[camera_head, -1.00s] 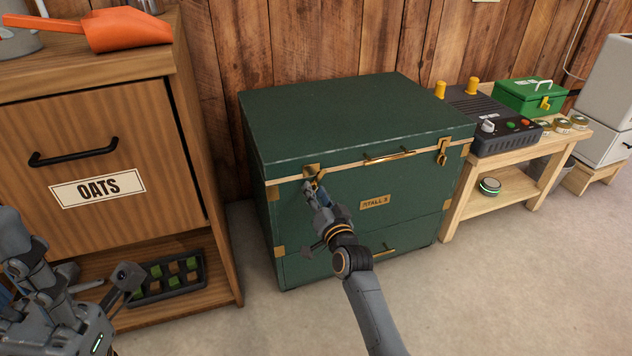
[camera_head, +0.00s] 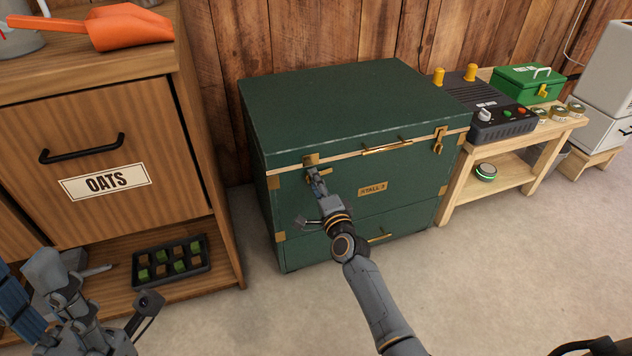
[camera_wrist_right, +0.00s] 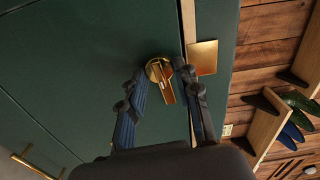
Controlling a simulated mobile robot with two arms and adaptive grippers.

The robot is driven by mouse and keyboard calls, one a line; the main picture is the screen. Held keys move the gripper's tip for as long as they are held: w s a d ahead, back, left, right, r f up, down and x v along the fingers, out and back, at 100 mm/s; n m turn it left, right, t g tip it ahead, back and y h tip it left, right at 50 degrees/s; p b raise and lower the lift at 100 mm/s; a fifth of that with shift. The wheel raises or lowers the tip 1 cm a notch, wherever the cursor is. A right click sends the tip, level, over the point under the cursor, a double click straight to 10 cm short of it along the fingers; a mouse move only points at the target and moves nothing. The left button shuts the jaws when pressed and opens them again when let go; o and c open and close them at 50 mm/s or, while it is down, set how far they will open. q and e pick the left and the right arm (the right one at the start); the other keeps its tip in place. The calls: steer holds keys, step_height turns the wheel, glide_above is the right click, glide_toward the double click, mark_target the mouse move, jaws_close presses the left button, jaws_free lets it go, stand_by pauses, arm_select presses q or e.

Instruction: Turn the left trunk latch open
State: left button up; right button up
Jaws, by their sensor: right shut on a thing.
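The green trunk (camera_head: 330,100) stands closed against the plank wall. Its left latch (camera_head: 326,175) is brass, below a brass plate (camera_head: 311,159) on the lid edge, and is partly hidden by my right gripper (camera_head: 316,178). In the right wrist view, the fingers (camera_wrist_right: 164,88) are on either side of the latch lever (camera_wrist_right: 166,87), and the gripper is shut on it. There the lever lies roughly along the lid seam. The right latch (camera_head: 439,140) hangs down at the trunk's right front. My left gripper (camera_head: 95,271) is at lower left, away from the trunk; its jaw opening is unclear.
A wooden oats cabinet (camera_head: 100,150) stands close at left, with an orange scoop (camera_head: 130,28) on top and a black tray (camera_head: 172,260) on its lower shelf. A wooden bench (camera_head: 500,150) holds a control box and green case at right. The floor in front is open.

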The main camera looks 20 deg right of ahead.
steer(key=shift+m, duration=0.5)
steer(key=o, duration=1.1)
steer(key=shift+o, duration=0.2)
steer(key=s, duration=1.2)
steer(key=shift+d, duration=0.2)
